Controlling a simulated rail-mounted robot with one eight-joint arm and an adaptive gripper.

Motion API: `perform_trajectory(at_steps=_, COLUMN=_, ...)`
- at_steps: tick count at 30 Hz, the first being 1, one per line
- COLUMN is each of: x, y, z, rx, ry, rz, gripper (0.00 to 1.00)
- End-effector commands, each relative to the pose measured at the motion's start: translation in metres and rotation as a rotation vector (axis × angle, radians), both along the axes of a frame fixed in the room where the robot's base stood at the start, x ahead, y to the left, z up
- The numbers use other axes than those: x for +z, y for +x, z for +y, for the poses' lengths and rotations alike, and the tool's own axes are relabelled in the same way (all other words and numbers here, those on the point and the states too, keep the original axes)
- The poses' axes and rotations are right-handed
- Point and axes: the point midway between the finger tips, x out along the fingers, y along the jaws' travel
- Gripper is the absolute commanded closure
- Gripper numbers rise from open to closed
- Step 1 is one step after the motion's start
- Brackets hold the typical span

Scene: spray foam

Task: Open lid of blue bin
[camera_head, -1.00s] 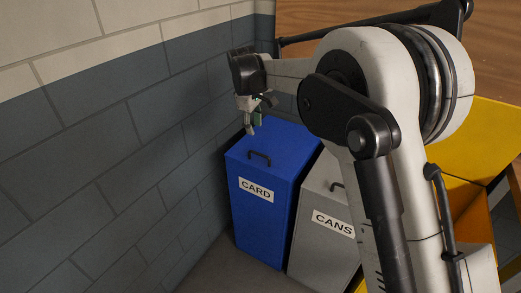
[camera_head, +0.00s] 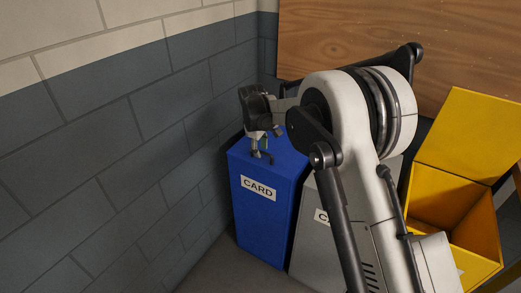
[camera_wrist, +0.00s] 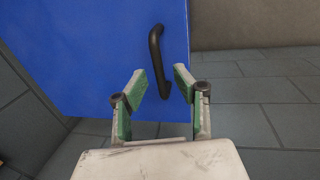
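The blue bin (camera_head: 262,215) stands against the brick wall, with a white "CARD" label on its front. Its flat blue lid (camera_head: 287,160) is closed on top. In the wrist view, the lid (camera_wrist: 90,50) fills the upper left, and its black handle (camera_wrist: 156,60) stands up near the lid's edge. My gripper (camera_head: 262,157) is over the lid near the handle. In the wrist view, my gripper (camera_wrist: 160,85) is open, its two green-padded fingers apart on either side of the handle's lower end. I cannot tell whether they touch it.
A grey bin (camera_head: 315,235) with a partly hidden label stands right beside the blue bin. A yellow bin (camera_head: 455,205) with its lid open is further right. The brick wall (camera_head: 120,150) is close on the left. A wooden panel (camera_head: 370,45) is behind.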

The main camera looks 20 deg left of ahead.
Motion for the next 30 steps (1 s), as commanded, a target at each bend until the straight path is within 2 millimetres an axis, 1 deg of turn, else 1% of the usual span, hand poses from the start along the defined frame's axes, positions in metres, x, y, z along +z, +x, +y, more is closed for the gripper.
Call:
perform_trajectory(at_steps=9, x=-0.0023, y=0.0004, z=-0.0003, rx=0.0, ry=0.0, rz=0.0, gripper=0.72)
perform_trajectory(at_steps=15, x=-0.0022, y=0.0004, z=-0.0003, rx=0.0, ry=0.0, rz=0.0, gripper=0.98)
perform_trajectory(at_steps=16, x=-0.0021, y=0.0005, z=-0.0003, rx=0.0, ry=0.0, rz=0.0, gripper=1.0)
perform_trajectory(at_steps=26, x=-0.0017, y=0.0004, z=-0.0003, rx=-0.001, ry=0.0, rz=0.001, gripper=1.0)
perform_trajectory(at_steps=30, x=0.0034, y=0.0009, z=-0.0005, rx=-0.001, ry=0.003, rz=0.013, gripper=1.0)
